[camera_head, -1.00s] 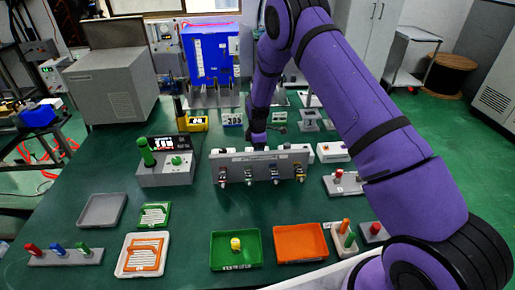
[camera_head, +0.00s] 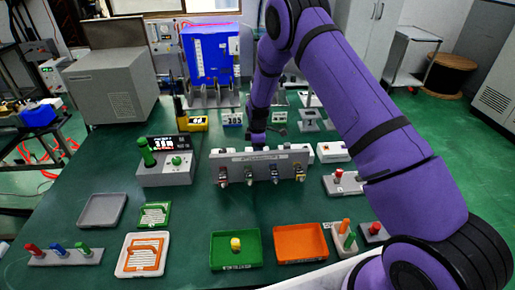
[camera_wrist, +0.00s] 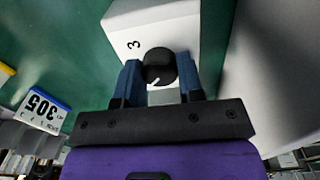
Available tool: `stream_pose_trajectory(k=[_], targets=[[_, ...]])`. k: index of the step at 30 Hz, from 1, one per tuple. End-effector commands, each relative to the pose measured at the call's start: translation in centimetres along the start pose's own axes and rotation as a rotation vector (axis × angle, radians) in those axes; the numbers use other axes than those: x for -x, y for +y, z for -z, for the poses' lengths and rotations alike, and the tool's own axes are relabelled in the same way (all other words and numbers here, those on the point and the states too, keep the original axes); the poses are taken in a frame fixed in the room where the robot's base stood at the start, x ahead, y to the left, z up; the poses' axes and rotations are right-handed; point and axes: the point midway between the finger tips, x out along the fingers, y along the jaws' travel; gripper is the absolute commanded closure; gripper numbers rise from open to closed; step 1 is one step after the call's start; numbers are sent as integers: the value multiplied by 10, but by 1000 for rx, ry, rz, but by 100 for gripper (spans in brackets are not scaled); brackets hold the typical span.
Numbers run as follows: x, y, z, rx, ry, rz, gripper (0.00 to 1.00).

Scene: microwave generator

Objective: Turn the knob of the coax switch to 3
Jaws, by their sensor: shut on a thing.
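The coax switch shows in the wrist view as a pale box (camera_wrist: 178,20) with a round black knob (camera_wrist: 160,65). A printed 3 (camera_wrist: 134,45) is on its face, up and left of the knob. The knob's white pointer line slants down and left, away from the 3. My gripper (camera_wrist: 159,70) has its two blue fingers on either side of the knob, shut on it. In the head view my gripper (camera_head: 258,143) reaches down at the long grey block (camera_head: 262,165) with several connectors along its front. The knob is hidden there.
A grey unit with a green lever (camera_head: 165,172) stands left of the block, and a white box (camera_head: 332,151) stands close to its right. A 305 display (camera_head: 232,118) is behind; it also shows in the wrist view (camera_wrist: 43,110). Trays (camera_head: 300,242) lie in front.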

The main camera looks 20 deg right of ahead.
Motion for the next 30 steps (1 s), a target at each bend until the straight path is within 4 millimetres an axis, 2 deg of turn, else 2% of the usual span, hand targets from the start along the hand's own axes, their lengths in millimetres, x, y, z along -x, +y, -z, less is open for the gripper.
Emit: stream_pose_trajectory(k=[30], targets=[[0,0,0,-935,1,-1,89]])
